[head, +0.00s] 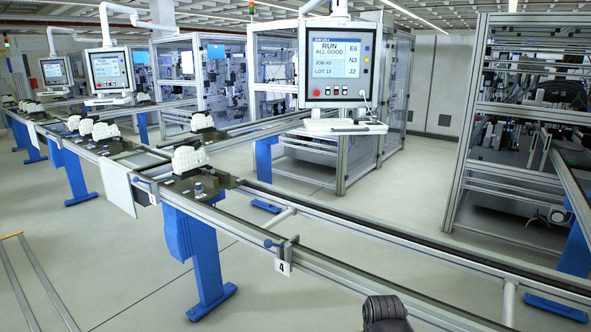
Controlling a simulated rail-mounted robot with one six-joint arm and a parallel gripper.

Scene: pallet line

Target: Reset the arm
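A dark, rounded, ribbed part shows at the bottom edge of the head view, right of centre, in front of the near conveyor rail. It looks like a piece of my arm, but I cannot tell which. The rest of the arm is out of frame. No gripper fingers show, so I cannot see whether my gripper is open or holding anything.
A pallet conveyor (360,272) on blue legs runs from back left to front right. White blocks (189,158) sit on its pallets at left. A monitor (338,63) reads "RUN ALL GOOD". A framed machine cell (461,165) stands right. The floor at front left is mostly clear.

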